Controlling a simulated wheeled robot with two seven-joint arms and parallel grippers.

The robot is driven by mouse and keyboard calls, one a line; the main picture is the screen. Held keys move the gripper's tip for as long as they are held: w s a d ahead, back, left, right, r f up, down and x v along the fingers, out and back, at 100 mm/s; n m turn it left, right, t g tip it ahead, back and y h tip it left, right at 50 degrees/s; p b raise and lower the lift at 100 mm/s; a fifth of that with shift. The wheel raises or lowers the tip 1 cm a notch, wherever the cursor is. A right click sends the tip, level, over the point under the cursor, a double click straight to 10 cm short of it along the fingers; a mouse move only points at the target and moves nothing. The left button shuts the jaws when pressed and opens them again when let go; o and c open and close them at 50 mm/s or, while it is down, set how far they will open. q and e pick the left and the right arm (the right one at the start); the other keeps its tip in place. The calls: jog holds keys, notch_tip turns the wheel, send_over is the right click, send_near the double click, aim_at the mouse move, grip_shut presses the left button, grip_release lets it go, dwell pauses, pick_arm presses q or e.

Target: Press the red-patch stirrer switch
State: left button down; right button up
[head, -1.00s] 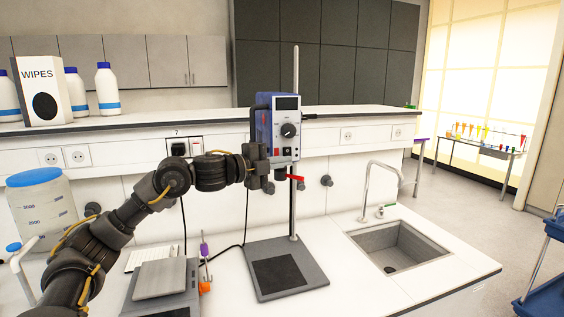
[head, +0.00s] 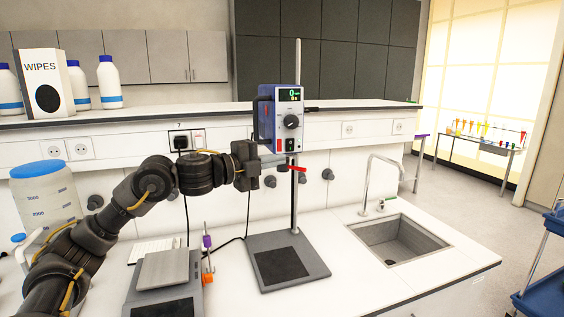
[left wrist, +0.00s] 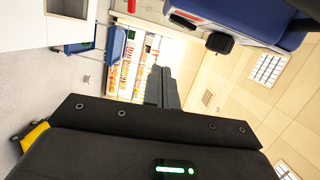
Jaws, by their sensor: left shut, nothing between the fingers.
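The blue stirrer (head: 265,118) is mounted on a vertical rod, with a white front panel, a black knob and a small display lit with green digits. Its red-patch switch (head: 279,146) is low on the panel, left of a dark switch. The stirrer also shows close up at the top of the left wrist view (left wrist: 262,22), sideways, with its black knob. My left gripper (head: 264,161) is just below and left of the panel, apart from the red patch as far as I can tell. In the left wrist view its fingers (left wrist: 166,88) are shut and empty.
A grey base plate (head: 318,271) carries the stirrer's rod. A red clamp handle (head: 298,168) sticks out below the stirrer. A balance (head: 165,268) stands front left, a sink (head: 398,240) at right. The shelf (head: 220,118) above holds bottles and a wipes box (head: 45,82).

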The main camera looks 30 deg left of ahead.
pick_arm(q)
jog(key=b+v, duration=0.2)
jog(key=v, duration=0.4)
jog(key=shift+f, duration=0.3)
jog(key=shift+w+a, duration=0.1)
jog(key=shift+a, duration=0.05)
